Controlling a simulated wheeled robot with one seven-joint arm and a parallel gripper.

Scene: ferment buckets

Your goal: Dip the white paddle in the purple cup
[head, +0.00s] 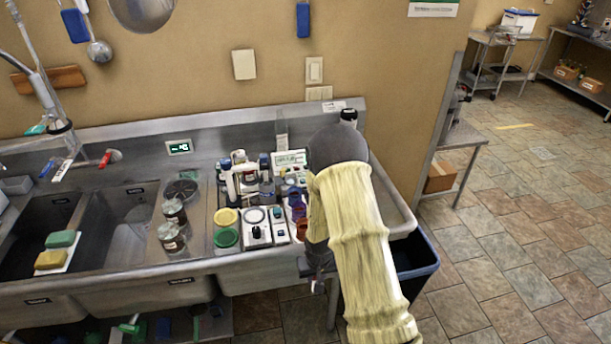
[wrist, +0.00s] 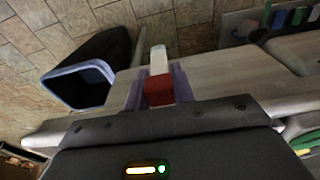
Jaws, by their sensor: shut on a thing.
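My gripper (head: 318,284) hangs beside the front right edge of the counter in the head view, below the yellow-sleeved arm. In the wrist view its fingers (wrist: 159,86) are shut on the red part of the white paddle (wrist: 158,60), whose white end points away from the gripper. The paddle is too small to make out clearly in the head view. A purple cup (head: 296,199) stands in a short row of small coloured cups on the counter, left of and behind my gripper. The gripper is apart from it. The cup's inside is too small to read.
Lidded yellow (head: 226,217) and green (head: 226,238) tubs and a white device (head: 256,228) stand left of the cups. Two jars (head: 172,237) stand by the sink basins. A dark bin (head: 416,262) stands on the floor right of the counter.

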